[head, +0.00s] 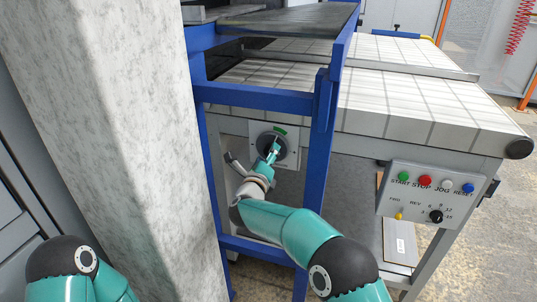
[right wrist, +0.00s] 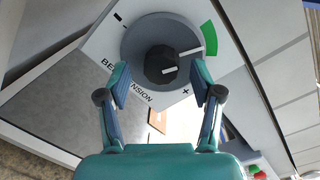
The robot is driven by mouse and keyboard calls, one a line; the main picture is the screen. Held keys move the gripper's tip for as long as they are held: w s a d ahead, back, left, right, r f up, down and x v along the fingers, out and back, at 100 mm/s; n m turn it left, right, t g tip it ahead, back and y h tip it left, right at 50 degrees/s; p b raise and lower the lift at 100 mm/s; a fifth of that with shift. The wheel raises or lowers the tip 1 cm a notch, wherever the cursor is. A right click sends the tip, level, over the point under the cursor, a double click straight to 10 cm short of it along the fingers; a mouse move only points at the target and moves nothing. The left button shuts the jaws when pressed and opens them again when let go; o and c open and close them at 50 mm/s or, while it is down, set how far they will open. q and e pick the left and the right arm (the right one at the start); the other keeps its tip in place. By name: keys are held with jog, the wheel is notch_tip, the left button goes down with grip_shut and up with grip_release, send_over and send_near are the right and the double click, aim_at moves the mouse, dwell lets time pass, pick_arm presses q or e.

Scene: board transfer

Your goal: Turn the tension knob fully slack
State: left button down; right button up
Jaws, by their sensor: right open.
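The tension knob (right wrist: 160,64) is a black knob on a grey round dial, on a white plate (right wrist: 105,52) lettered "BELT TENSION". The plate has a minus mark at upper left, a plus mark at lower right and a green band (right wrist: 209,38) at the dial's right. A white line on the knob and another on the dial point right. In the head view the dial (head: 287,142) is partly hidden by my right gripper (head: 254,156). In the right wrist view that gripper (right wrist: 160,78) is open, its fingertips either side of the knob; contact cannot be told. My left gripper is out of view.
Blue frame posts (head: 320,150) stand close right of my right gripper, with a blue crossbar (head: 255,97) above. A concrete pillar (head: 110,120) stands at left. A control panel (head: 433,193) with coloured buttons is at right, below the tiled conveyor (head: 420,105).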

jog(key=shift+x, duration=0.8)
jog(key=c, duration=1.1)
